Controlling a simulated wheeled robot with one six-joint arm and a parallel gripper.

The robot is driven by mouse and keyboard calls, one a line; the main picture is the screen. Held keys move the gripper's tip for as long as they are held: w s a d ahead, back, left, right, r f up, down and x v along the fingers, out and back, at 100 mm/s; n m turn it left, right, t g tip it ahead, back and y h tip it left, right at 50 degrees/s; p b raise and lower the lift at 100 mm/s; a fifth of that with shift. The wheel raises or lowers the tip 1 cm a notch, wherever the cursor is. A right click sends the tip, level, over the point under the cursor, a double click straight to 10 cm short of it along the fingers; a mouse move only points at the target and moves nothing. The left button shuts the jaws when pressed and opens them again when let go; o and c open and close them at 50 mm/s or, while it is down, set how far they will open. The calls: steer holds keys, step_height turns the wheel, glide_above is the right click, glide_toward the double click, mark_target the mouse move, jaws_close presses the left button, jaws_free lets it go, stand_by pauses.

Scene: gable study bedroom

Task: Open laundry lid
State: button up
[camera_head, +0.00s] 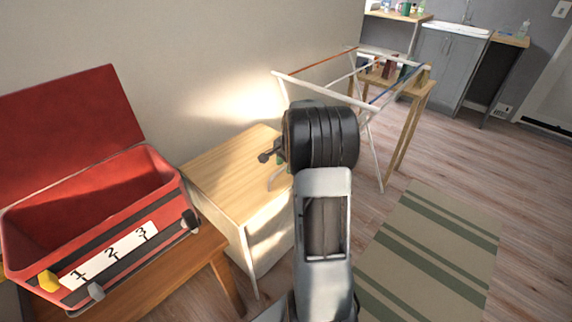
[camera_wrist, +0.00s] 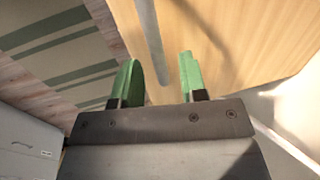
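The laundry box has a light wooden lid (camera_head: 235,165) over a pale body (camera_head: 268,235). The lid looks shut. A grey bar, seemingly its handle (camera_head: 275,178), shows at the lid's right side, and the bar also shows in the wrist view (camera_wrist: 150,40). My gripper (camera_wrist: 160,75) is open, its two green fingers apart, over the lid's edge. In the wrist view the bar lies beyond the fingertips, between their lines; I cannot tell whether they touch it. In the head view my wrist hides most of the gripper.
A red box (camera_head: 90,215) with its lid raised stands on a wooden bench (camera_head: 170,270) at the left. A drying rack (camera_head: 350,75) stands behind my arm, near a wooden stand (camera_head: 405,130). A striped rug (camera_head: 430,250) lies on open floor at the right.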

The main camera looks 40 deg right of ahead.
steer(key=shift+c, duration=0.2)
jaws_close()
stand_by(0.3)
